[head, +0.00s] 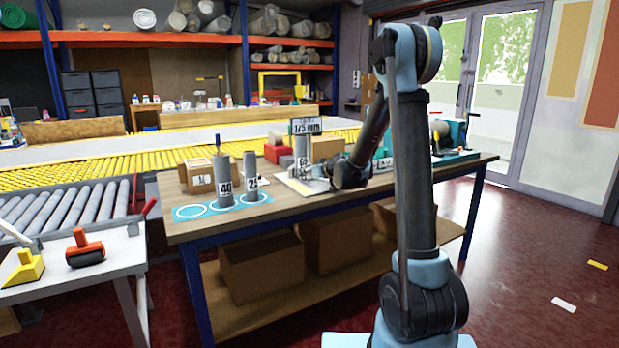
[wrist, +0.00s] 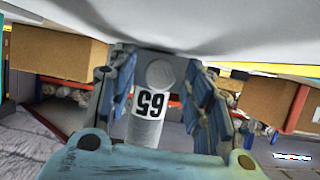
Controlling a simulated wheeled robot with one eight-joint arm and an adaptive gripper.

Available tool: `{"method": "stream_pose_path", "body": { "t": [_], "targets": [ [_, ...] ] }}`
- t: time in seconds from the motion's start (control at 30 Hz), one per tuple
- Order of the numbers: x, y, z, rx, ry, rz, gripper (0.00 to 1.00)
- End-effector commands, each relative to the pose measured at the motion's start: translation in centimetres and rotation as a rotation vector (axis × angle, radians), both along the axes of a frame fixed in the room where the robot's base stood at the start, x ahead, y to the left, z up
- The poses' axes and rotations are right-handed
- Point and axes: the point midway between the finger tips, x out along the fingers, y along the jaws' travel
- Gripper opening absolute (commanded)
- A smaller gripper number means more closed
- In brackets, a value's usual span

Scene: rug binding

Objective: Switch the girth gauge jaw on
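The girth gauge stands on the workbench in the head view, with a display (head: 305,126) reading what looks like 175 mm above a pale base plate (head: 300,186). A round grey disc (wrist: 160,73) shows beside that label. I cannot tell whether either finger touches anything. No jaw switch is clearly readable.
Grey cylinders labelled 40 (head: 224,186) and 25 (head: 251,180) stand on a blue ringed mat (head: 190,212) at the bench's left. A cardboard box (head: 199,176) and a red block (head: 278,152) sit behind. A teal machine (head: 452,138) is at the right.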

Motion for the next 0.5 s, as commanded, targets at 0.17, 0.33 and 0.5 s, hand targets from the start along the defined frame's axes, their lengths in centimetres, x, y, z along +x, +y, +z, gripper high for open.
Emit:
{"method": "stream_pose_path", "body": {
  "t": [0.17, 0.33, 0.5],
  "targets": [
    [0.0, 0.0, 0.0, 0.000, 0.000, 0.000, 0.04],
    [-0.1, 0.0, 0.0, 0.000, 0.000, 0.000, 0.00],
    [-1.8, -1.2, 0.0, 0.001, 0.001, 0.000, 0.00]
  ]
}}
